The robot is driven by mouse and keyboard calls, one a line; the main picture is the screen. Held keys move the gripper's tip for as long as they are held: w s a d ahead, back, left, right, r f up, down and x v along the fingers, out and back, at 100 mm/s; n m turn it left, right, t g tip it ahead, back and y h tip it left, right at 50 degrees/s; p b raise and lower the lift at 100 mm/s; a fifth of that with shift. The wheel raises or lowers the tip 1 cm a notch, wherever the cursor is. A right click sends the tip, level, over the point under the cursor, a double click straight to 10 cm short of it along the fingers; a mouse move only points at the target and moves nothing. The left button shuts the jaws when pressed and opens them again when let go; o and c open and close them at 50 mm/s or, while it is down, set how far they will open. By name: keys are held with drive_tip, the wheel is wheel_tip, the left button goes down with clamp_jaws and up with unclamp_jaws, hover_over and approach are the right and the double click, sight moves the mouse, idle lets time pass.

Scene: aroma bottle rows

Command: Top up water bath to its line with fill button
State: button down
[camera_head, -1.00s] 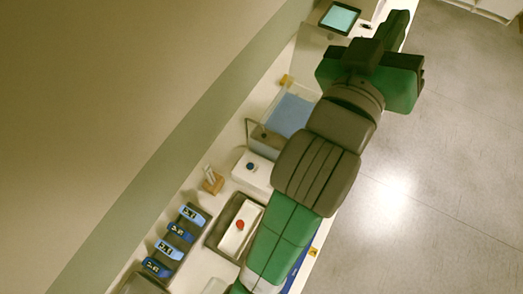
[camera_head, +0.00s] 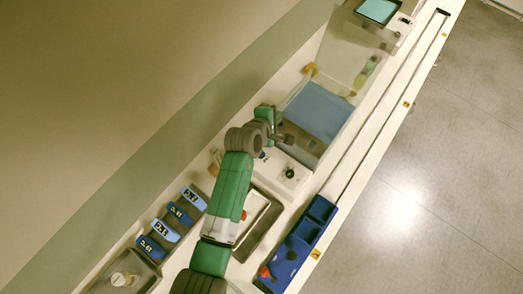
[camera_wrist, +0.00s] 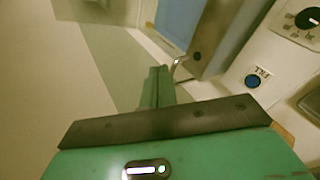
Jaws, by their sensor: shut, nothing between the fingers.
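The water bath (camera_head: 318,110) is a clear-walled tank with blue water, right of my arm in the head view. Its blue area also shows at the top of the wrist view (camera_wrist: 180,20). I cannot read its line or the exact level. A round blue button (camera_wrist: 253,81) with a small label sits on a white housing, right of my gripper in the wrist view. My gripper (camera_wrist: 157,82) is shut and empty, apart from the button. A thin metal spout (camera_wrist: 178,63) is close beyond the fingertips in the picture. My arm hides part of the housing in the head view.
A black dial (camera_wrist: 308,18) is on the white housing. A tray (camera_head: 262,225), a blue divided box (camera_head: 298,245) and several blue labelled items (camera_head: 180,218) stand on the bench. A screen device (camera_head: 378,11) is at the far end.

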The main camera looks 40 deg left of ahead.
sight(259, 156)
drive_tip(key=s+a+f+n+g, duration=0.1)
drive_tip(key=s+f+n, duration=0.3)
drive_tip(key=f, duration=0.6)
drive_tip(key=shift+s+a+f+g+b, duration=0.25)
drive_tip(key=shift+s+a+g+b, duration=0.15)
drive_tip(key=shift+s+a, duration=0.3)
drive_tip(key=shift+d+f, duration=0.1)
wheel_tip(259, 156, down, 9)
drive_tip(key=b, duration=0.8)
drive_tip(key=shift+r, duration=0.2)
drive_tip(key=shift+f, duration=0.1)
drive_tip(key=shift+f+b, duration=0.3)
drive_tip(key=shift+b, duration=0.1)
drive_tip(key=shift+f, duration=0.4)
idle(0.6)
idle(2.9)
drive_tip(key=shift+r+p, duration=0.65)
drive_tip(key=shift+r, duration=0.15)
